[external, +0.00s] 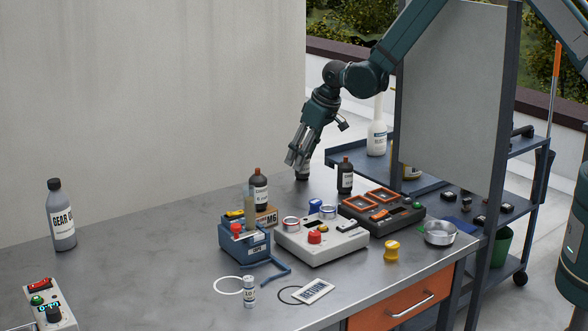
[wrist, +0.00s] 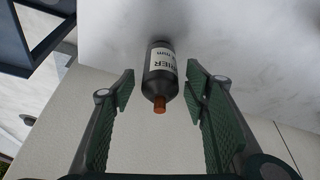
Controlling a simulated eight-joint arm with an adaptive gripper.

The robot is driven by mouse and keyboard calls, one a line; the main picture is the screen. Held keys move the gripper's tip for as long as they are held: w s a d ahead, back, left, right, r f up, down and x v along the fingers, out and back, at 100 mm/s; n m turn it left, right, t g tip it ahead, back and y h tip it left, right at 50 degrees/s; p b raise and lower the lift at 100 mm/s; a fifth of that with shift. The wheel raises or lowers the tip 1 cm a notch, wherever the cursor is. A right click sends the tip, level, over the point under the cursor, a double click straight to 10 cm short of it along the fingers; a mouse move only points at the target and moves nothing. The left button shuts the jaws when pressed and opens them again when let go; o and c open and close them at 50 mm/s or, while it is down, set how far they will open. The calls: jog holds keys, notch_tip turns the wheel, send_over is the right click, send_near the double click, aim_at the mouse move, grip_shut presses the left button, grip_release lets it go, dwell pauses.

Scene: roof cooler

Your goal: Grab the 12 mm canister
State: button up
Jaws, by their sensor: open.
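My gripper (external: 298,160) is open at the back of the grey table, pointing down. In the wrist view its two green padded fingers (wrist: 160,95) stand either side of a dark bottle-like canister (wrist: 161,80) with an orange cap and white label. The canister is between or just beyond the fingertips, with gaps on both sides. In the external view a dark base (external: 302,175) shows below my fingers, mostly hidden. Two similar dark canisters stand nearby, one left (external: 258,192) and one right (external: 344,178).
A blue box (external: 243,240), a grey control box (external: 322,243) and a dark box with orange frames (external: 385,213) stand in front of my gripper. A grey bottle (external: 61,220) stands far left. The table's middle left is clear. An upright panel (external: 452,90) rises right.

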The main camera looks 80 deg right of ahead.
jog(key=shift+c, duration=0.3)
jog(key=c, duration=1)
jog(key=shift+r, duration=0.2)
jog(key=shift+c, duration=0.2)
jog(key=shift+r+b, duration=0.65)
jog(key=shift+r, duration=4.2)
